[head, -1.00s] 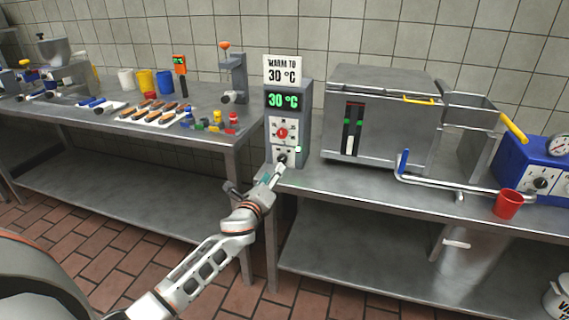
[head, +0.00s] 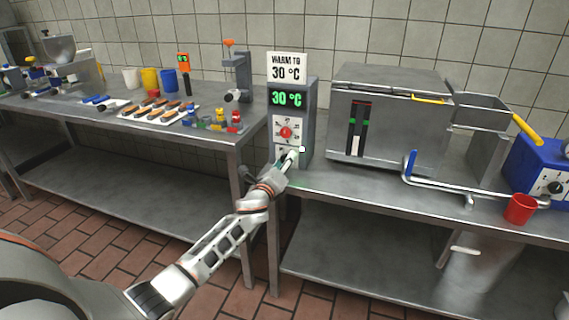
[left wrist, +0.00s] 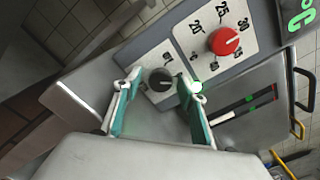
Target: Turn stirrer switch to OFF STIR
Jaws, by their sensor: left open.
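The grey control unit (head: 305,130) stands on the right-hand table and its display reads 30 °C. A red dial (head: 286,132) sits on its upper plate; it also shows in the left wrist view (left wrist: 225,41). Below it is a black stirrer switch (left wrist: 160,80) on a white plate, mostly hidden behind my gripper in the head view. My left gripper (head: 287,160) is at the lower plate. In the left wrist view the left gripper (left wrist: 158,92) is open, with one teal-padded finger on each side of the black switch. I cannot tell whether they touch it. My right gripper is not in view.
A sign (head: 287,67) reading "WARM TO 30 °C" stands on the unit. A large steel tank (head: 392,120) stands to its right, with a bent pipe and a red cup (head: 520,209). The left table (head: 60,117) holds trays, cups and a grinder.

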